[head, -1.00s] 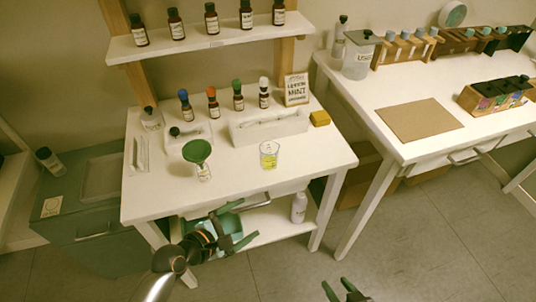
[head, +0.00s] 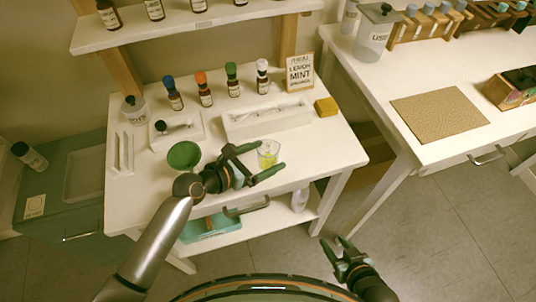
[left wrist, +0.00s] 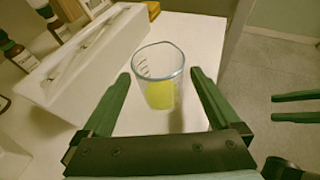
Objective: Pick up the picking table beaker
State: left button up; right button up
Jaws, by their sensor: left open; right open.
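The beaker (head: 268,154) is clear glass with yellow-green liquid and stands upright on the white table (head: 322,149) near its front edge. It also shows in the left wrist view (left wrist: 159,82). My left gripper (head: 262,164) is open. In the left wrist view its two green fingers (left wrist: 158,82) lie to either side of the beaker, with gaps, so it does not hold it. My right gripper (head: 338,246) is open and empty, low in front of the table over the floor.
A green funnel (head: 184,155) stands left of my left gripper. A white tray (head: 268,120) lies behind the beaker, with a yellow sponge (head: 326,107) at its right. Several capped bottles and a mint sign (head: 300,72) stand further back.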

aim_at(274, 151)
pick_arm(q)
jog(key=x, duration=0.4)
jog(key=shift+b, duration=0.3)
jog(key=shift+c, duration=0.3)
jog(key=c, duration=1.4)
jog(key=shift+r, duration=0.1)
